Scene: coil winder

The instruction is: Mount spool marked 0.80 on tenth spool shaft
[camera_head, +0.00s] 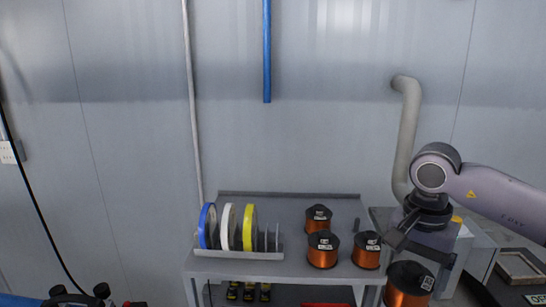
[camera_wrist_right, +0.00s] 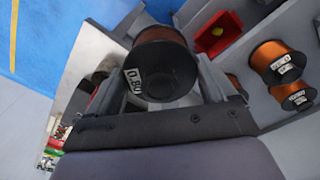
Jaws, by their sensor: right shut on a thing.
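My right gripper (camera_head: 415,262) is shut on a black spool wound with copper wire (camera_head: 405,290), at the right of the head view in front of the shelf's right end. In the right wrist view the held spool (camera_wrist_right: 163,68) sits between the two fingers, its black flange facing the camera with a white label reading 0.80. The spool's lower part is cut off by the head view's bottom edge. No spool shaft can be made out in either view. My left gripper is not in view.
Several copper spools (camera_head: 322,250) stand on the grey shelf (camera_head: 285,208). A rack (camera_head: 240,254) there holds blue, white and yellow discs. A grey pipe (camera_head: 407,130) and grey box (camera_head: 478,250) are at the right. A red bin (camera_wrist_right: 218,35) shows in the wrist view.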

